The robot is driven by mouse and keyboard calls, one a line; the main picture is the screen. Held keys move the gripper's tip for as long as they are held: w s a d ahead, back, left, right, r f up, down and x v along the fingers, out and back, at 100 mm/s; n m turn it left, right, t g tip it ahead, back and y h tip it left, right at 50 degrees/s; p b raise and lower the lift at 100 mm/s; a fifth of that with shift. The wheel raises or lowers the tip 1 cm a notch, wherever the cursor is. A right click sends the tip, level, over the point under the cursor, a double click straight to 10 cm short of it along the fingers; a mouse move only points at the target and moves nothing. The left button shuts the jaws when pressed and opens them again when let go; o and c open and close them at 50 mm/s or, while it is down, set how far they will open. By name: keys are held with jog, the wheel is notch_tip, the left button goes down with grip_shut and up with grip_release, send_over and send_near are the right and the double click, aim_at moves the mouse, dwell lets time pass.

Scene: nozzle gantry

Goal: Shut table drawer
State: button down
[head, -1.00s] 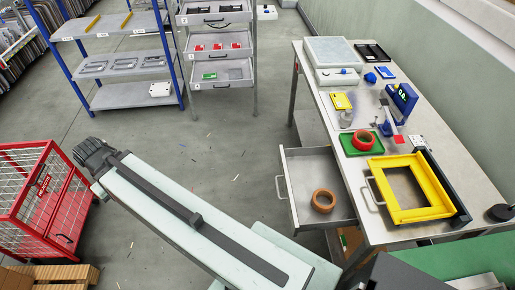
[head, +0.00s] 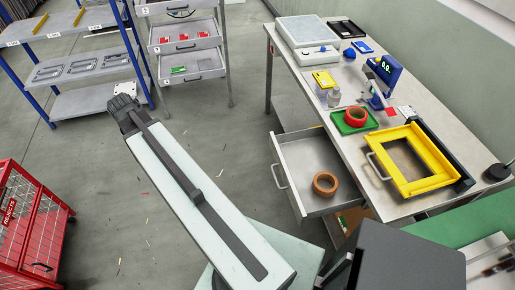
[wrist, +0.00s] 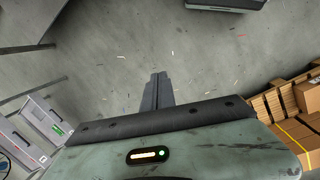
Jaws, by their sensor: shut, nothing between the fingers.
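The table drawer (head: 300,160) is pulled out from the left side of the workbench in the head view, its handle (head: 278,177) facing left. A brown tape roll (head: 325,183) lies inside it. The workbench (head: 336,91) stands at the right. My gripper (wrist: 158,80) shows in the wrist view with its fingers together and empty, over bare floor. In the head view my arm reaches up and left, away from the drawer, and the fingers cannot be made out there.
On the workbench are a yellow frame (head: 449,163), a green tray (head: 341,127) with a red tape roll, and a blue device (head: 386,69). A red cage cart (head: 30,225) is at lower left. Shelving (head: 84,68) and a drawer rack (head: 185,42) stand behind. Open floor lies between.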

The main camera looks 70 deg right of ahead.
jog(key=s+d+f+n+g+b, duration=0.1)
jog(key=s+d+f+b, duration=0.15)
jog(key=s+d, duration=0.6)
jog(key=s+d+f+n+g+h+b, duration=0.1)
jog(key=s+d+f+n+b, duration=0.3)
jog(key=d, duration=0.7)
jog(key=s+d+f+m+g, duration=0.1)
jog(key=s+d, duration=0.6)
jog(key=d, duration=0.2)
jog(key=s+d+f+b, duration=0.4)
jog(key=s+f+b, duration=0.2)
jog(key=f+b, duration=0.3)
jog(key=shift+s+d, duration=0.15)
jog(key=shift+d, duration=0.2)
jog(key=shift+f, duration=0.1)
